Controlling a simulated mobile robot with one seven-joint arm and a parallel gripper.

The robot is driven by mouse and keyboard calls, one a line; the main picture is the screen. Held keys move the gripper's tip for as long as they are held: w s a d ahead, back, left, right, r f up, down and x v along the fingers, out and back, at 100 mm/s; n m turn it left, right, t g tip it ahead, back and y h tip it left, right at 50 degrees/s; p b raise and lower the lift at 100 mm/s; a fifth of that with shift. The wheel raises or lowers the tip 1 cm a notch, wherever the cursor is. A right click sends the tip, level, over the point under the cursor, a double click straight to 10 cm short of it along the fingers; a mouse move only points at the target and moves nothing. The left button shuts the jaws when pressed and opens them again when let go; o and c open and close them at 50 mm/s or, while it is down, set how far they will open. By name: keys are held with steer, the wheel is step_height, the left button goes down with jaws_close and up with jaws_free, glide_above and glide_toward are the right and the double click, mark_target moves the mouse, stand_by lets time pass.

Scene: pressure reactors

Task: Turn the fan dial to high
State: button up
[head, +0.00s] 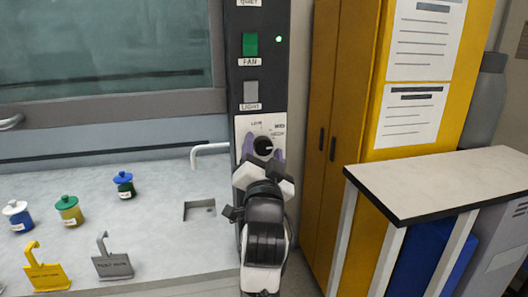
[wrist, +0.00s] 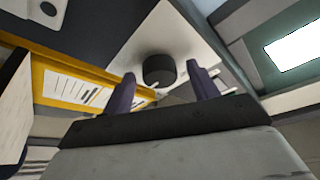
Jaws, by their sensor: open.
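The fan dial (head: 263,146) is a round black knob with a pale pointer mark on a white plate (head: 247,124) on the dark control column. The pointer appears to aim right. Small labels ring the dial; they are too blurred to read fully. My gripper (head: 264,156) is in front of the dial with its purple fingers on either side. In the wrist view, the black knob (wrist: 159,70) is ahead, between the open fingers of my gripper (wrist: 163,92). I cannot tell whether either finger touches it.
Above the dial are a grey LIGHT switch (head: 251,92), a green FAN switch (head: 250,45) and a lit green lamp (head: 279,39). A yellow cabinet (head: 335,80) and a counter (head: 430,185) stand right. Jars (head: 69,210) and a bent pipe (head: 208,150) are left.

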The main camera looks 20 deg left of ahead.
steer(key=b+v, duration=0.5)
steer(key=v, duration=0.1)
steer(key=shift+f, duration=0.35)
steer(key=b, duration=0.2)
steer(key=shift+s+f+b, duration=0.1)
steer(key=shift+b, duration=0.2)
steer(key=b+v, duration=0.7)
steer(key=b, duration=0.4)
steer(key=shift+s+r, duration=0.3)
steer(key=shift+r, duration=0.1)
